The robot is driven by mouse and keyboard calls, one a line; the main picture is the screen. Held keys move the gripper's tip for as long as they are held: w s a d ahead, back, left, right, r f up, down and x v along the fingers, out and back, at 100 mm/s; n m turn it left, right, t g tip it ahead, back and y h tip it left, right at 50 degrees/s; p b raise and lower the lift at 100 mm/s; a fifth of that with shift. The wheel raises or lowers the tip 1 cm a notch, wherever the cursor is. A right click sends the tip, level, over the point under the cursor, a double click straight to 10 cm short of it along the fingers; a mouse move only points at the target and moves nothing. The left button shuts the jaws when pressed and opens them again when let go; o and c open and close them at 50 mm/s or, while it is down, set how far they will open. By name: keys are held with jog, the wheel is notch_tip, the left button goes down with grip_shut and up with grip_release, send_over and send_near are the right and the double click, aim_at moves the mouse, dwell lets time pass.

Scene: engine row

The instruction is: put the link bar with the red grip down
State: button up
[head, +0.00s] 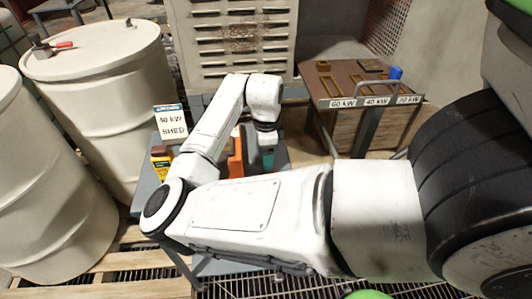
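A small dark metal piece with a red grip (62,44) lies on top of a cream drum (95,50) at the upper left; it looks like the link bar. My white arm reaches across the middle of the picture, well to the right of that drum. My gripper (266,150) points down at the arm's far end, over a grey cart. Its fingers are too small and too hidden to tell whether they are open or shut, or whether they hold anything. A teal patch shows just below it.
A sign reading "40 kW SHED" (172,123) stands on the grey cart (143,190), near a yellow item (160,164) and an orange block (236,155). A brown-topped stand (345,78) with kW labels and a blue cylinder (395,73) is at right. Another drum (45,190) stands at left.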

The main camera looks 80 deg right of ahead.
notch_tip(320, 180, up, 12)
jog(key=b, duration=0.1)
dwell(0.4)
dwell(0.5)
